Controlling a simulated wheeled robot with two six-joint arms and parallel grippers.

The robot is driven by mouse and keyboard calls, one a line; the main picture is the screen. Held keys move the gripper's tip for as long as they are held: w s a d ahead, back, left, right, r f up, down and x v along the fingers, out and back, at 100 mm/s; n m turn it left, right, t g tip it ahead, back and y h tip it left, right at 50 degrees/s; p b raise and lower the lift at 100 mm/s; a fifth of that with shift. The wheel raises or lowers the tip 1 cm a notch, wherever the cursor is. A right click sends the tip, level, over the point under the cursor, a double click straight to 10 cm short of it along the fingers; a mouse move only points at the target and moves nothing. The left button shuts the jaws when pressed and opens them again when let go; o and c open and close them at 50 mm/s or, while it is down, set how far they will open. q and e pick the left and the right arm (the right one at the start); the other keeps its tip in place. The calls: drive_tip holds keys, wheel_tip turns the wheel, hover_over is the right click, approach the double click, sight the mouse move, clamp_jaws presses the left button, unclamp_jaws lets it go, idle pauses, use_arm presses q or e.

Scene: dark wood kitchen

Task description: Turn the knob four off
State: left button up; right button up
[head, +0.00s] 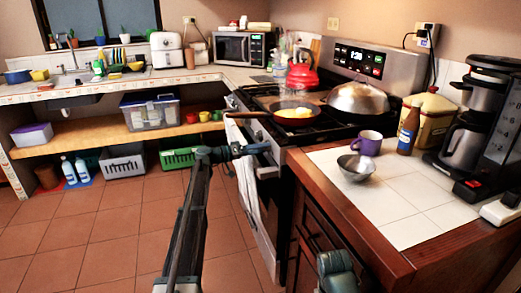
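The stove (313,136) stands in the middle right, with its control knobs in a row along the narrow front edge (247,118), seen at a steep angle. The knobs are small and dark, and I cannot tell which is knob four or how any is turned. My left arm reaches up from the bottom, and its gripper (256,149) is at the near end of the stove front. The fingers point right towards the front panel; contact and finger gap are too small to tell. Only a part of my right arm shows at the bottom edge; its gripper is out of view.
A frying pan (293,115) with food has its handle sticking out over the stove front. A domed lid (357,98) and red kettle (302,72) are on the stove. A metal bowl (357,168) and purple mug (368,143) stand on the right counter (415,205). Open tiled floor (110,225) lies left.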

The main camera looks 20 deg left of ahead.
use_arm(q)
drive_tip(key=v, duration=1.3)
drive_tip(key=shift+s+a, duration=0.25)
drive_tip(key=shift+a, duration=0.1)
drive_tip(key=shift+d, duration=0.1)
drive_tip(key=x, duration=1.3)
drive_tip(key=shift+w+d, duration=0.25)
drive_tip(key=shift+w, duration=0.1)
